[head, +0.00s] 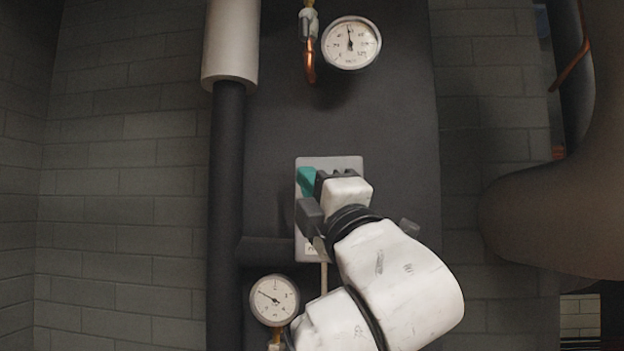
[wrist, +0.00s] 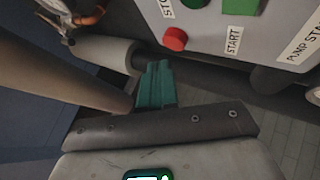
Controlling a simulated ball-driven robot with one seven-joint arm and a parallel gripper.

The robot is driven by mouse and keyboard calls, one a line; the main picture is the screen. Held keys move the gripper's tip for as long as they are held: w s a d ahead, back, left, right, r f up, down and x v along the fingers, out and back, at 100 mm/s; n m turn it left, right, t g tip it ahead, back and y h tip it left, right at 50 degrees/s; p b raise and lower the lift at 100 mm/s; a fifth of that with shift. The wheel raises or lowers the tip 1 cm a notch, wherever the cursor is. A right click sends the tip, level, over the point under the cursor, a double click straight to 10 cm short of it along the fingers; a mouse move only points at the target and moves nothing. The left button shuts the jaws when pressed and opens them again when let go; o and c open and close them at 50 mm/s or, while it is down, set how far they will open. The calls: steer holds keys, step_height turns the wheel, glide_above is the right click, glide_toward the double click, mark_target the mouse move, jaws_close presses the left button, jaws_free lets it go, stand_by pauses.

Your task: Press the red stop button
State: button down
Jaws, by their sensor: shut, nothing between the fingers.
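The red stop button (wrist: 175,39) is a round knob standing out from the lower left of a grey control box (wrist: 209,45) in the wrist view. In the head view the box (head: 329,163) is mounted on the dark panel, and its red button is hidden behind my gripper and wrist. My gripper's teal fingers (wrist: 157,68) are shut and empty. In the wrist view their tips lie below and slightly left of the red button, with a visible gap. The fingers (head: 306,181) show over the box's upper left in the head view.
A green button (wrist: 241,6) and a START label (wrist: 233,40) are on the box. A round gauge (head: 351,43) sits above it and another gauge (head: 274,299) below left. A vertical pipe (head: 228,180) runs left of the box. A large brown pipe (head: 560,210) is at right.

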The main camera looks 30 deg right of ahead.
steer(key=shift+s+a, duration=0.65)
steer(key=shift+s, duration=0.3)
steer(key=shift+s+a, duration=0.6)
steer(key=shift+s, duration=0.35)
